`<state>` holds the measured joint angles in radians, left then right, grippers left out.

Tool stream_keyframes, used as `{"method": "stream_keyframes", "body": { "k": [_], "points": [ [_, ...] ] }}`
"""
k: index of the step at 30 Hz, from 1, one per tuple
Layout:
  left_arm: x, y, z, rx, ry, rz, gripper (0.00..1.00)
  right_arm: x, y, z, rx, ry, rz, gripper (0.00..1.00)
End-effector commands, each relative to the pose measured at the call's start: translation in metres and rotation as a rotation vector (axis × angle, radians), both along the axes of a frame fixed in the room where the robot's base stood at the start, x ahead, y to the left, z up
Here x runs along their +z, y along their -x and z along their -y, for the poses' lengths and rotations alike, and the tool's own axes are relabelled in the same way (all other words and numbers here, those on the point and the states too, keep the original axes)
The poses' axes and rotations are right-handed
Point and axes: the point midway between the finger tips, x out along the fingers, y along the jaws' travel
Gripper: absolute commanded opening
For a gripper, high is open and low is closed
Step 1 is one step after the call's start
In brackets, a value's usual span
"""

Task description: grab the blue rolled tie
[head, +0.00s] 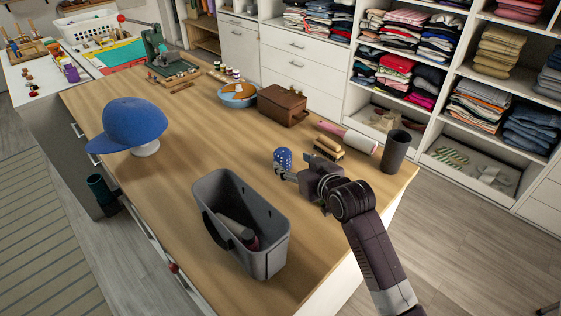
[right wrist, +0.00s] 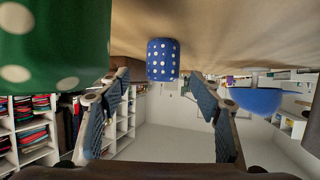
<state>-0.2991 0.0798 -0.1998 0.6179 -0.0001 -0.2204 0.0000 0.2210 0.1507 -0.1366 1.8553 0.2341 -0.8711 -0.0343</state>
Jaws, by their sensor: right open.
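The blue rolled tie (head: 283,158) with white dots stands on the wooden table, just beyond my right gripper (head: 286,174). In the right wrist view, where the tabletop is at the top, the blue tie (right wrist: 163,60) sits ahead between the lines of the two open fingers (right wrist: 158,88). The fingers appear empty, and a gap to the tie seems to remain. A green roll with white dots (right wrist: 55,42) is close to the wrist camera at the upper left; in the head view my gripper mostly hides it. My left gripper is out of view.
A grey bin (head: 268,262) stands at the table's front. A blue cap (head: 135,122) sits on a stand at the left. Brushes (head: 328,147), a lint roller (head: 352,138), a dark cup (head: 396,150) and a brown box (head: 283,105) stand behind the tie. The table's middle is clear.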

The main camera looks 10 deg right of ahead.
Motion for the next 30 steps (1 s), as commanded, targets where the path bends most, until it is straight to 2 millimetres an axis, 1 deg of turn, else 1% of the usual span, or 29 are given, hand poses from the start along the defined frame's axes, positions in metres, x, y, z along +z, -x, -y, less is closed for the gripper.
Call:
{"method": "stream_keyframes", "body": {
  "k": [3,10,15,18,21,30],
  "points": [
    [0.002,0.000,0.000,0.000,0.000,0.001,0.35,-0.003,-0.010,-0.003,0.001,0.000,-0.001,0.58],
    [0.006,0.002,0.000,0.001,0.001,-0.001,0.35,-0.007,-0.022,-0.007,0.001,-0.001,-0.001,0.58],
    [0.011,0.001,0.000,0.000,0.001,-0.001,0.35,-0.013,-0.041,-0.014,0.001,0.000,-0.001,0.58],
    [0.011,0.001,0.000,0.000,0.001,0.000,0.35,-0.018,-0.051,-0.016,0.000,-0.001,-0.001,0.58],
    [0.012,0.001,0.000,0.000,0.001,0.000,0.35,-0.021,-0.057,-0.018,0.000,-0.001,-0.001,0.58],
    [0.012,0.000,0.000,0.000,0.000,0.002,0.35,-0.023,-0.060,-0.019,0.000,0.000,0.000,0.58]
  ]
}}
